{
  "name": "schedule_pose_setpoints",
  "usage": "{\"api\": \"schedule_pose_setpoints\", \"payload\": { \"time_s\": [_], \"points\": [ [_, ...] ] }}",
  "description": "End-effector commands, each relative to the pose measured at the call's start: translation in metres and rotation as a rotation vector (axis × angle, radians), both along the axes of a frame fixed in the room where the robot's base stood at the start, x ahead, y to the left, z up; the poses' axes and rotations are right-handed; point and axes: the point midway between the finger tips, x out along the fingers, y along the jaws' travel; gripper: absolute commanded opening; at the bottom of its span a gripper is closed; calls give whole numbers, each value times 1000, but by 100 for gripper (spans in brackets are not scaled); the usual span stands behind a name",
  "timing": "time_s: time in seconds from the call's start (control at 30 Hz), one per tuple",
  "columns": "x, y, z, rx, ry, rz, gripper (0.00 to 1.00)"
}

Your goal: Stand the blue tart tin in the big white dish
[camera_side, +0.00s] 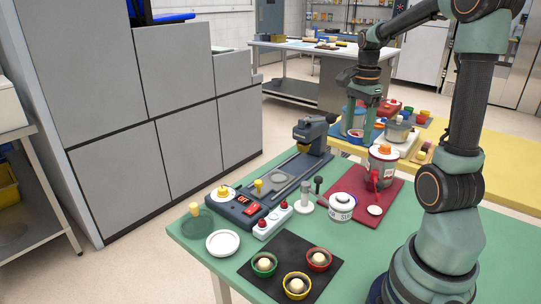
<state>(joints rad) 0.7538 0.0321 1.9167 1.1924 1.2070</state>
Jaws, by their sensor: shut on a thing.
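My gripper (364,122) points down over the far part of the work area, beyond the red mat. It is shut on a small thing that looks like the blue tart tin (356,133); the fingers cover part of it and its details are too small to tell. A round white dish (223,243) lies on the near left of the green table, apart from my gripper. It looks empty.
Green, yellow (296,286) and red tins stand on a black mat (285,254) in front. A long dark device (270,190), a white sugar pot (342,207) and a red-and-grey canister (382,165) stand between my gripper and the white dish.

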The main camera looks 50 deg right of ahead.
Motion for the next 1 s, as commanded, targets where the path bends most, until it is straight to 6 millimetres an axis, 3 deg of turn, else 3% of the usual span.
{"api": "schedule_pose_setpoints", "payload": {
  "time_s": [0.27, 0.47, 0.7, 1.0],
  "points": [
    [37, 28, -9, 2, 2, 101, 10],
    [84, 76, -30, 2, 3, 244, 10],
    [135, 163, -63, 2, 5, 447, 10],
    [161, 279, -103, 1, 4, 678, 10]
  ]
}}
